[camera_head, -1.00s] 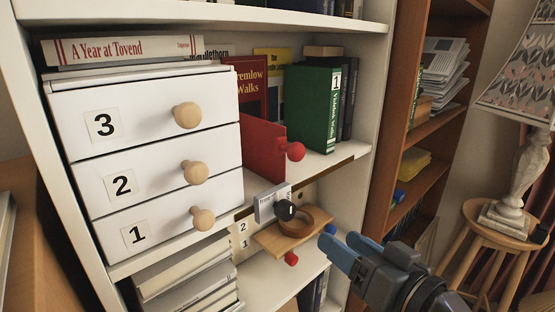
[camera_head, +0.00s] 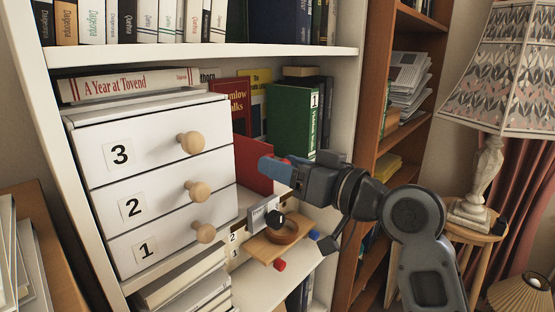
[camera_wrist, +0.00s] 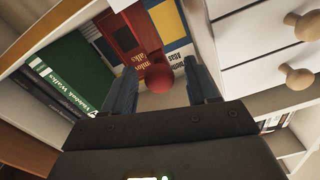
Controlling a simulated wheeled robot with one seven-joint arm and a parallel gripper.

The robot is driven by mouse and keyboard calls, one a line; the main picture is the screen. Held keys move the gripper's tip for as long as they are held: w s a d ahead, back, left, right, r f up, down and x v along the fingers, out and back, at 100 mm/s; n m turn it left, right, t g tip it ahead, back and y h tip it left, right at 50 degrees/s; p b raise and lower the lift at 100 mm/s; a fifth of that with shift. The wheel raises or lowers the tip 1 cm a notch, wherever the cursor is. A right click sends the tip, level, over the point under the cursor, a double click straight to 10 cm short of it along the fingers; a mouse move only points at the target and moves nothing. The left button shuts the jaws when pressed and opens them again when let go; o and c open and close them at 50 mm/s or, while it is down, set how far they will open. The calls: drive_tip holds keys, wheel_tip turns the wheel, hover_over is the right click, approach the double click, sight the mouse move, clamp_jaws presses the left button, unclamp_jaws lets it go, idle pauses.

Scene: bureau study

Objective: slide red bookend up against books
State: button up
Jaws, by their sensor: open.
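The red bookend (camera_head: 250,165) stands upright on the shelf just right of the white drawer unit. Its round red knob (camera_wrist: 158,84) shows in the wrist view; in the head view my gripper hides it. The green book (camera_head: 290,120) stands upright to the right of the bookend, with dark books (camera_head: 323,105) beside it. A gap seems to lie between bookend and green book, but my gripper covers its lower part. My gripper (camera_head: 270,167) is open in front of the bookend. In the wrist view, its blue fingers lie on either side of the knob.
The white drawer unit (camera_head: 150,165) with wooden knobs stands close on the left. A red book (camera_head: 232,103) and a yellow book (camera_head: 255,88) stand behind. The upper shelf edge (camera_head: 210,58) runs overhead.

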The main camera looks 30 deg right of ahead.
drive_tip(key=shift+x, duration=0.95)
drive_tip(key=shift+c, duration=0.2)
clamp_jaws()
